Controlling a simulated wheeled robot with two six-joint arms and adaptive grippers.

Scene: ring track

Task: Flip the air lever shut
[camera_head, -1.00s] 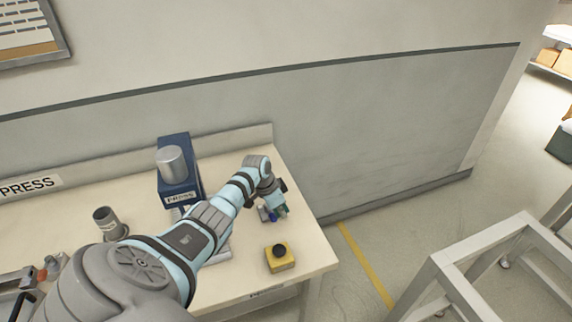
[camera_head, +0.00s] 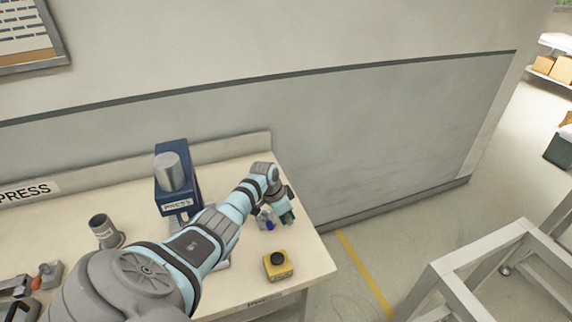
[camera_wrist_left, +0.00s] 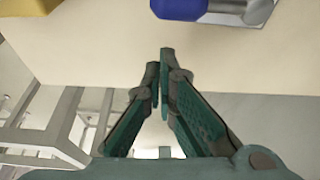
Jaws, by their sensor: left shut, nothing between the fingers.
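A small air valve (camera_head: 262,214) with a blue lever (camera_head: 269,225) sits near the right end of the bench top. In the left wrist view the blue lever (camera_wrist_left: 178,8) and its grey metal body (camera_wrist_left: 240,8) show at the top edge, partly cut off. My left gripper (camera_head: 289,218) is just right of the valve, above the bench's right edge. In the wrist view its green fingers (camera_wrist_left: 160,52) are together, with nothing between them, and apart from the lever. My right gripper is not in view.
A blue press (camera_head: 177,180) stands behind my left arm. A yellow button box (camera_head: 278,270) sits in front of the valve. A grey cup-like fixture (camera_head: 104,232) stands on the left. A grey frame (camera_head: 480,265) stands on the floor at right, with a clear gap between.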

